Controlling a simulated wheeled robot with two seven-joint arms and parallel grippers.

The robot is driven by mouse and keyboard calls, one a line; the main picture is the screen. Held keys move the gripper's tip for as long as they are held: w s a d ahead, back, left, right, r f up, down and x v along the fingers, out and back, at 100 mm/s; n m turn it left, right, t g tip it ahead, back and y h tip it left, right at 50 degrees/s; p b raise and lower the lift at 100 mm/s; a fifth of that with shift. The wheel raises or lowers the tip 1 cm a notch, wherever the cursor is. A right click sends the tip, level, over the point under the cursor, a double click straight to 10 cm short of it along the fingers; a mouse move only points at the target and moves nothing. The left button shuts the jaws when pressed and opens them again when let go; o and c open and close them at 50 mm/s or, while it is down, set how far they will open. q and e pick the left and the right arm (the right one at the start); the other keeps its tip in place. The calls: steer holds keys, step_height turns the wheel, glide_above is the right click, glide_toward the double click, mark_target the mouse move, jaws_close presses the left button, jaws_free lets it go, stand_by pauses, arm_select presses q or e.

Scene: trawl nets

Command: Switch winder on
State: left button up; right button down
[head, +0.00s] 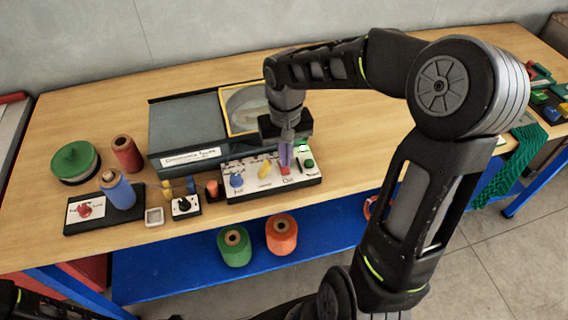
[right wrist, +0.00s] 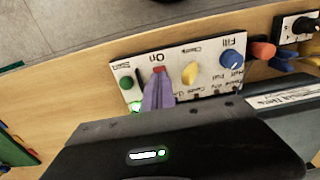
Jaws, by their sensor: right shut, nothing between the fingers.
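A white control panel (head: 250,186) at the front of the table carries a blue knob (head: 236,180), a yellow lever (head: 265,169), a red switch (head: 285,170) by the word "On" and a green button (head: 309,164). In the right wrist view the red switch (right wrist: 159,70) shows just past the fingertips. My right gripper (head: 286,160) is shut and empty, its purple fingers pointing down at the red switch. It also shows in the right wrist view (right wrist: 161,76). I cannot tell whether the tips touch the switch. My left gripper is out of view.
A dark labelled box (head: 180,125) with a yellow-framed window (head: 245,105) stands behind the panel. A blue spool (head: 117,190) stands on a black base at left. Green (head: 234,247) and orange (head: 281,235) spools sit on the blue lower shelf. Green netting (head: 505,165) hangs at right.

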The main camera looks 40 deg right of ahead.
mark_target(285, 171)
step_height(285, 171, up, 4)
steer(key=p, duration=0.2)
steer(key=shift+r+p, duration=0.15)
steer(key=shift+p, duration=0.15)
stand_by(0.5)
